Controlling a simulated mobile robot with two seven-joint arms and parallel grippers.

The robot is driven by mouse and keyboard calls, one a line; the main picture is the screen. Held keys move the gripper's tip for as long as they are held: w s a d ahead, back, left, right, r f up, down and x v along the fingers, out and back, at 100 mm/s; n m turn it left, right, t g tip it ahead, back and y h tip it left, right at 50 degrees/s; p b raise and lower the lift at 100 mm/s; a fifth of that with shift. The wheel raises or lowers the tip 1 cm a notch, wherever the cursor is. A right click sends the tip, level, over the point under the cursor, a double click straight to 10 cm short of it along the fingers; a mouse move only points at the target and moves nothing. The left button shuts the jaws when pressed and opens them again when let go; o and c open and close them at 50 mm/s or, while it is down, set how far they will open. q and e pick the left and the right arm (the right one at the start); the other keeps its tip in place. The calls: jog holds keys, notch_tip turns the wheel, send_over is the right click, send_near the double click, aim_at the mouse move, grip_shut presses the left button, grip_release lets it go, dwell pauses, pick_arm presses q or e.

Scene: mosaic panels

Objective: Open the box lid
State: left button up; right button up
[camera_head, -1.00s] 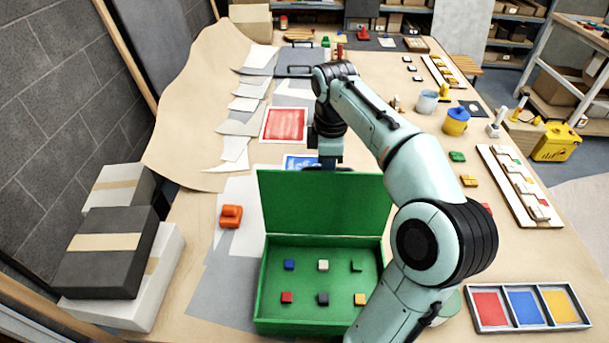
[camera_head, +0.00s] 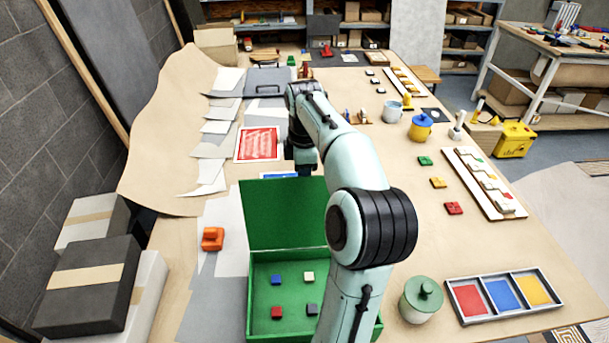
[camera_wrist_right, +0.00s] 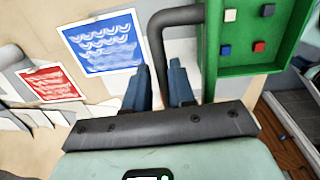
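The green box (camera_head: 250,310) stands at the near part of the table. Its lid (camera_head: 285,215) is raised, about upright at the back edge, and the inside shows. In the right wrist view the lid (camera_wrist_right: 211,50) is edge-on, with a dark handle (camera_wrist_right: 156,45) on its outer face. My right gripper (camera_head: 304,172) is behind the raised lid in the head view. In the wrist view its two fingers (camera_wrist_right: 160,78) lie closely on either side of the handle bar and look shut on it. My left gripper is not in view.
Small coloured blocks (camera_head: 277,279) lie in the box. An orange piece (camera_head: 213,239) and grey boxes (camera_head: 90,285) are to the left. A lidded jar (camera_head: 421,300) and a three-colour tray (camera_head: 503,297) are to the right. My right arm covers the box's right side.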

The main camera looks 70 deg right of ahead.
jog(key=shift+o, duration=1.3)
jog(key=shift+w+d+f, duration=0.1)
jog(key=shift+w+d, duration=0.1)
jog(key=shift+d, duration=0.15)
notch_tip(320, 180, up, 13)
jog(key=shift+s+a, duration=0.15)
jog(key=shift+a, duration=0.2)
